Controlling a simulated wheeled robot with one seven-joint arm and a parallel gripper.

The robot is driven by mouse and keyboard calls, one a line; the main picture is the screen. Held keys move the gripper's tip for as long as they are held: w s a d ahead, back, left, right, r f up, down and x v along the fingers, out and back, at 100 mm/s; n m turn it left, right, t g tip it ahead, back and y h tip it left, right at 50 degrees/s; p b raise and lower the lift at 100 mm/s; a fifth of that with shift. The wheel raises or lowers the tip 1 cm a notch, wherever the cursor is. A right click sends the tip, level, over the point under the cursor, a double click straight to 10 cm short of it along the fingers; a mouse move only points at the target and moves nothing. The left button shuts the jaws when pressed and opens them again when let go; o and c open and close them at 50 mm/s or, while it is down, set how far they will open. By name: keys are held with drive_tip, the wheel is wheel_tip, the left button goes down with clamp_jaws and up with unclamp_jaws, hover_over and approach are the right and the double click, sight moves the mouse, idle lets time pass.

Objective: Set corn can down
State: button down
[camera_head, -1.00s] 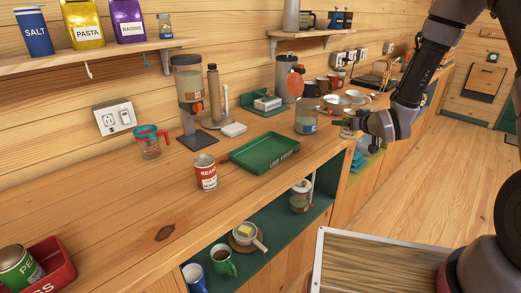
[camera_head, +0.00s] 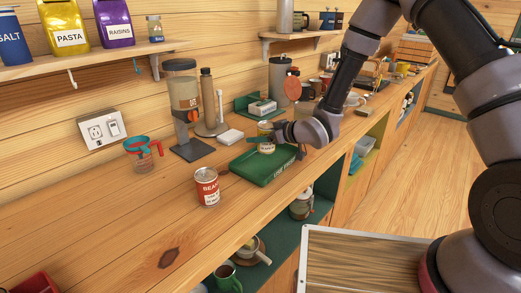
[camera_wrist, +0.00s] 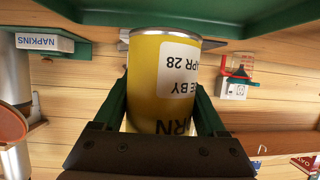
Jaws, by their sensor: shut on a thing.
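The corn can (camera_head: 267,148) is a yellow tin with a white label, held upright over the green tray (camera_head: 250,173) on the wooden counter. My gripper (camera_head: 262,139) reaches in from the right and is shut on the can's sides. In the wrist view the can (camera_wrist: 172,85) is upside down in the picture, between the two green fingers of my gripper (camera_wrist: 162,95). Its metal rim is close to the green tray surface (camera_wrist: 230,12). I cannot tell whether it touches the tray.
A red beans can (camera_head: 207,188) stands on the counter left of the tray. A glass dispenser (camera_head: 184,100), a measuring cup (camera_head: 140,155) and a napkin box (camera_head: 262,107) stand behind. The counter's front left is mostly clear, with a red bin (camera_head: 35,284) at the corner.

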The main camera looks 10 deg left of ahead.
sight(261, 148)
drive_tip(key=shift+f, duration=2.2)
drive_tip(key=shift+f, duration=0.15)
unclamp_jaws()
drive_tip(key=shift+d, duration=0.1)
